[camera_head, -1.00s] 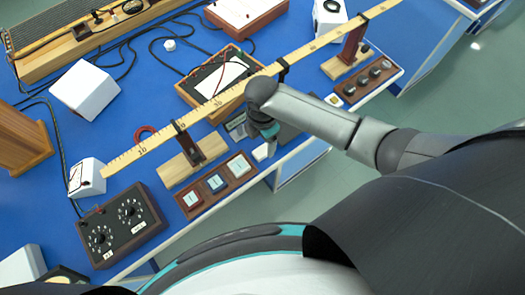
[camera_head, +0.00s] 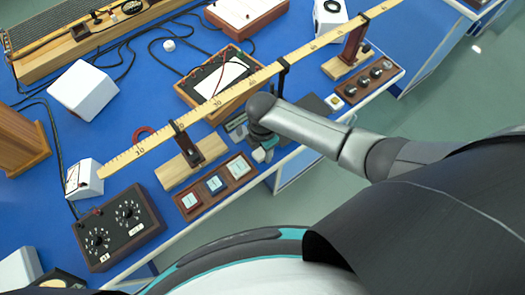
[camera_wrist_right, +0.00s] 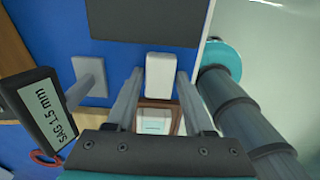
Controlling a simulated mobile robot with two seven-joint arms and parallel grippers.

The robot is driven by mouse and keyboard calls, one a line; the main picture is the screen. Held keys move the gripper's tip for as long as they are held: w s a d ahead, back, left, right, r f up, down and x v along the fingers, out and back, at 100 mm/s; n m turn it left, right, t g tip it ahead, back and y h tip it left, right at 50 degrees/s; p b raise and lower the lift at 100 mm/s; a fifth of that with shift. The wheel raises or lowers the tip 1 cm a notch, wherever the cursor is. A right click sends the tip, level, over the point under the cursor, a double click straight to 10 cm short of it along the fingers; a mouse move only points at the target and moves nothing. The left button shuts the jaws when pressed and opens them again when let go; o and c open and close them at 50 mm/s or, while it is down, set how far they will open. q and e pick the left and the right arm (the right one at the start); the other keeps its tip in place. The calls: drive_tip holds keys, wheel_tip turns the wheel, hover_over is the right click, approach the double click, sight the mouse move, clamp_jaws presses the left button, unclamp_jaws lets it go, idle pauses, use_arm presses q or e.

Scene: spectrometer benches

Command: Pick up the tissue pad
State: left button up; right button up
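The tissue pad, a small white block (camera_wrist_right: 160,76), lies on the blue bench near its front edge. In the head view its white top (camera_head: 259,154) shows just beside my right gripper (camera_head: 266,146), which partly hides it. In the right wrist view my right gripper (camera_wrist_right: 160,72) is open, with one finger on each side of the pad. A narrow gap shows between the pad and each finger. The height of the fingertips over the bench is hard to tell. My left gripper is not in view.
A small display reading "SAG 1.5 mm" (camera_wrist_right: 38,110) stands left of the fingers. A wooden tray (camera_head: 206,203) with several coloured tiles lies beside the pad. A dark flat plate (camera_wrist_right: 143,18) lies beyond it. A long ruler (camera_head: 245,88) spans the bench on supports.

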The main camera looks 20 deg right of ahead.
sight(263, 152)
clamp_jaws()
drive_tip(key=shift+r, duration=0.1)
idle(0.3)
drive_tip(key=shift+r, duration=0.6)
wheel_tip(263, 152, up, 19)
drive_tip(key=p, duration=0.4)
drive_tip(key=d+m+b, duration=0.1)
drive_tip(key=m+b, duration=0.4)
drive_tip(key=m, duration=0.2)
drive_tip(key=d+r+m+b, duration=0.1)
drive_tip(key=d+m+b, duration=0.1)
drive_tip(key=m+b, duration=0.3)
drive_tip(key=d+r+m+b, duration=0.1)
drive_tip(key=m+b, duration=0.4)
drive_tip(key=m, duration=0.5)
drive_tip(key=shift+s+d, duration=0.25)
drive_tip(key=shift+d, duration=0.3)
